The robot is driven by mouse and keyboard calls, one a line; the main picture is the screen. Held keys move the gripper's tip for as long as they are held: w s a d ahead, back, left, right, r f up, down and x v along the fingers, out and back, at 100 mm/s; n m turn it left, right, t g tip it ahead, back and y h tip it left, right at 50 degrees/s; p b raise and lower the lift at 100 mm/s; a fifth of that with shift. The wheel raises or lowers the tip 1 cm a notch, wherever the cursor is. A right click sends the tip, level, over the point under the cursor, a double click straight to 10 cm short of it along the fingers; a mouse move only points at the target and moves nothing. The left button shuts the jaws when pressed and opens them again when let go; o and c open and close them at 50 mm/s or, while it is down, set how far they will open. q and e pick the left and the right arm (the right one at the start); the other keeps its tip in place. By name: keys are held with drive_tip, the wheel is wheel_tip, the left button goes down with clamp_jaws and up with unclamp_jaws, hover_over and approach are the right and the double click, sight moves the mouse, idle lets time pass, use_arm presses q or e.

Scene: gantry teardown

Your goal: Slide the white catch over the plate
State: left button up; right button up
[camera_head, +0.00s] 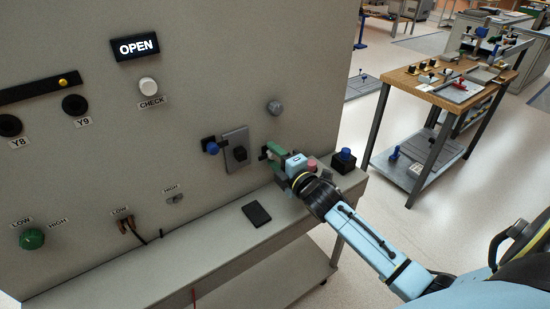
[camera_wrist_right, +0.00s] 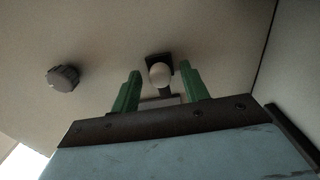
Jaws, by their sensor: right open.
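The plate (camera_head: 235,140) is a grey rectangle on the upright panel, with a black knob on it. A blue-knobbed catch (camera_head: 211,147) on a black base sits at its left edge. My right gripper (camera_head: 268,152), with green fingers, is at the panel just right of the plate. In the right wrist view the white catch (camera_wrist_right: 160,74) has a round pale knob on a dark base. It lies between the open green fingers (camera_wrist_right: 160,80), with gaps visible on both sides. In the head view my gripper hides most or all of the catch. My left gripper is out of view.
A grey knob (camera_head: 274,107) is above my right gripper. Below, a shelf (camera_head: 200,252) carries a black flat block (camera_head: 256,214) and a blue-topped button box (camera_head: 345,160) near my right wrist. An "OPEN" sign (camera_head: 135,46) hangs at upper left.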

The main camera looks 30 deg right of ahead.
clamp_jaws()
idle(0.3)
drive_tip(key=shift+a, duration=0.1)
drive_tip(key=shift+a+p, duration=0.4)
drive_tip(key=shift+a, duration=0.85)
drive_tip(key=shift+c, duration=0.3)
unclamp_jaws()
drive_tip(key=shift+a, duration=0.1)
drive_tip(key=shift+o, duration=0.3)
